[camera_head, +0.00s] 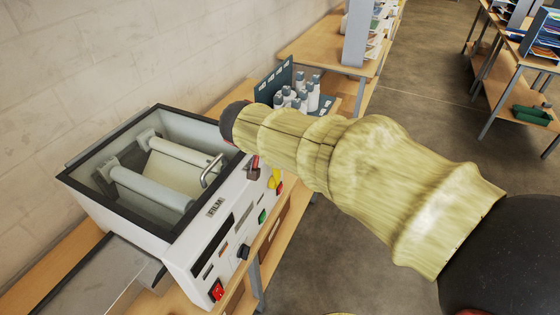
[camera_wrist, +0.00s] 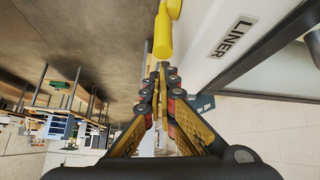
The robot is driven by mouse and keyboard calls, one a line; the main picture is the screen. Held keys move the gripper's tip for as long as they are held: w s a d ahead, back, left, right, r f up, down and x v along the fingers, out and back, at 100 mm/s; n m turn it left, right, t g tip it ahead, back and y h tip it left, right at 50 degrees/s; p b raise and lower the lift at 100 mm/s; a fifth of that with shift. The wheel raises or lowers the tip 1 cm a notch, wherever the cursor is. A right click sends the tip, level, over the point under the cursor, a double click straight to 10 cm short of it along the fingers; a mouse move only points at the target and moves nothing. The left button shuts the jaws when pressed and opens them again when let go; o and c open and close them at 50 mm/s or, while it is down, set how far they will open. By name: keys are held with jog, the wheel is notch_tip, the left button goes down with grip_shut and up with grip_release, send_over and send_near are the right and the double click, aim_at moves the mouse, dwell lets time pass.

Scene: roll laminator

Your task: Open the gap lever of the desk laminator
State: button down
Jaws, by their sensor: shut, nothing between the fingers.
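The desk laminator (camera_head: 187,237) is a white machine with a dark-framed clear top, at the left of the head view. A yellow lever (camera_head: 275,178), which looks like the gap lever, is on its front at the right end. It also shows at the top of the wrist view (camera_wrist: 163,38). My gripper (camera_wrist: 160,72) is shut and empty, its fingertips close to the lever's lower end in that view; I cannot tell whether they touch. In the head view my gripper (camera_head: 253,173) hangs just left of the lever, largely hidden by my sleeved arm.
The front panel carries a red switch (camera_head: 217,291), a black knob (camera_head: 243,252) and a green button (camera_head: 262,216). A metal handle (camera_head: 212,170) rises from the lid. White bottles (camera_head: 300,98) stand behind on the bench. Open floor (camera_head: 340,240) lies right of the bench.

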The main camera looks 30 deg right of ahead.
jog(key=shift+t+h, duration=0.6)
jog(key=shift+h, duration=0.2)
jog(key=s+a+b, duration=0.1)
jog(key=a+b, duration=0.1)
jog(key=b, duration=0.4)
jog(key=s+a+f+b, duration=0.1)
jog(key=s+a+b, duration=0.1)
jog(key=b, duration=0.3)
jog(key=shift+s+a+f+b, duration=0.2)
jog(key=shift+s+b, duration=0.05)
jog(key=shift+b, duration=0.1)
jog(key=shift+f, duration=0.2)
notch_tip(320, 180, up, 3)
jog(key=w+d, duration=0.2)
jog(key=a+f+p+v, duration=0.1)
jog(key=p+v, duration=0.2)
jog(key=v, duration=0.7)
jog(key=shift+s+f, duration=0.2)
